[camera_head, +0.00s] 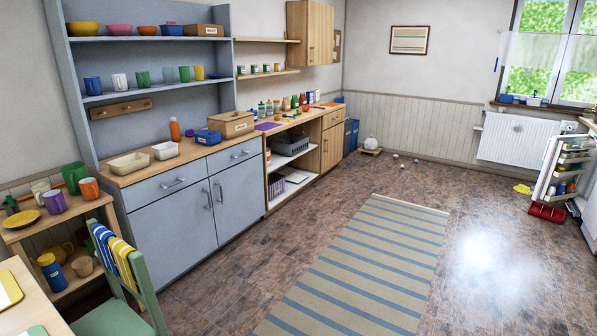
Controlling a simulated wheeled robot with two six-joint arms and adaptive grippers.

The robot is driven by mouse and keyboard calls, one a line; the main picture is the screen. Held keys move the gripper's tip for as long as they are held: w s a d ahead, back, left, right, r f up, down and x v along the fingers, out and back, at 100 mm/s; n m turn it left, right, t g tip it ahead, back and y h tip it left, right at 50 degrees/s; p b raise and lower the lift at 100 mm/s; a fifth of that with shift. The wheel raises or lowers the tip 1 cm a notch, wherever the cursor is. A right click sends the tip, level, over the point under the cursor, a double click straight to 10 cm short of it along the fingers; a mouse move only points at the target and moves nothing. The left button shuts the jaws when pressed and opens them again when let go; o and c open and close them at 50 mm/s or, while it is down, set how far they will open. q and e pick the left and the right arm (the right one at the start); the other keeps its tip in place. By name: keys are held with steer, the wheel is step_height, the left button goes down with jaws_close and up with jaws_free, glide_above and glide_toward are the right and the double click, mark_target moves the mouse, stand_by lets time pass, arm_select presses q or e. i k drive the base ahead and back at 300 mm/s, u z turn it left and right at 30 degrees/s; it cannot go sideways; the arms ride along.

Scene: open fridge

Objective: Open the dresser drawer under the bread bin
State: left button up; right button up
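The grey-blue dresser (155,228) stands against the left wall. A wooden box with a label, which looks like the bread bin (240,122), sits on the right end of its wooden worktop. The drawer under the bread bin (222,161) is the right one of two and looks shut. Its bar handle (241,154) is on its front. The left drawer (150,192) also looks shut, with its own bar handle. Two doors lie below the drawers. Neither of my grippers is in view.
A green chair (148,298) with a striped cloth and a small shelf (22,233) stand at the near left. A blue box (207,137) and pale trays share the worktop. A striped rug (370,258) lies on open floor. The open fridge (560,165) is far right.

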mark_target(219, 160)
steer(key=z, duration=0.35)
steer(key=i, duration=4.35)
steer(key=u, duration=0.75)
steer(key=i, duration=1.3)
steer(key=u, duration=0.3)
